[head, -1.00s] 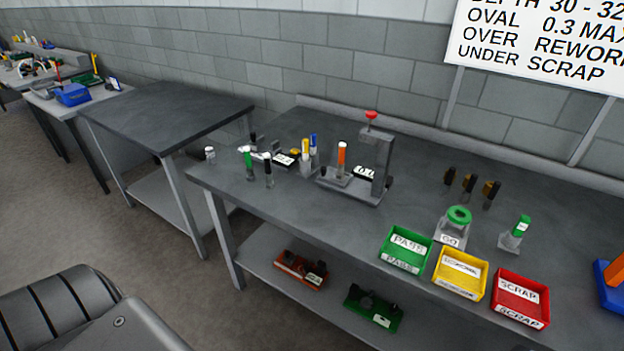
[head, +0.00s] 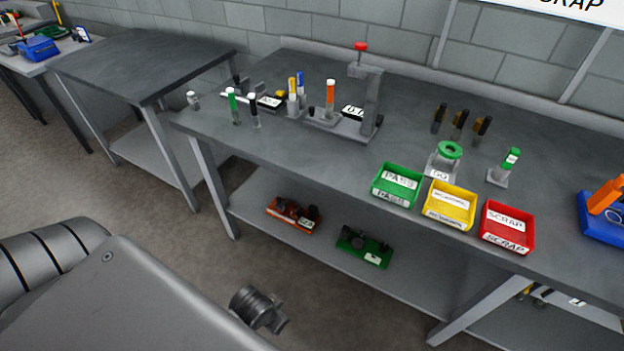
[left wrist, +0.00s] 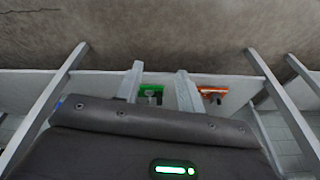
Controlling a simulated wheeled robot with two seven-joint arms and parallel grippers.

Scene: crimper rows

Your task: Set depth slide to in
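On the bench, a grey press-like fixture (head: 372,105) has a red knob on top, an orange-topped pin on its base and a small display. To its left lies a small gauge with a white display (head: 270,102). I cannot make out which part is the depth slide, nor its position. In the left wrist view, two pale fingers of my left gripper (left wrist: 158,75) stand apart with nothing between them, far from the bench top things. A grey jointed part (head: 258,308) at the bottom of the head view looks like mine. My right gripper is not in view.
Green (head: 397,187), yellow (head: 449,206) and red (head: 507,228) bins line the bench's front edge. Green-, black-, yellow- and blue-topped pins stand around the fixture. A green fixture (head: 365,247) and an orange one (head: 293,214) sit on the lower shelf. Open floor lies in front.

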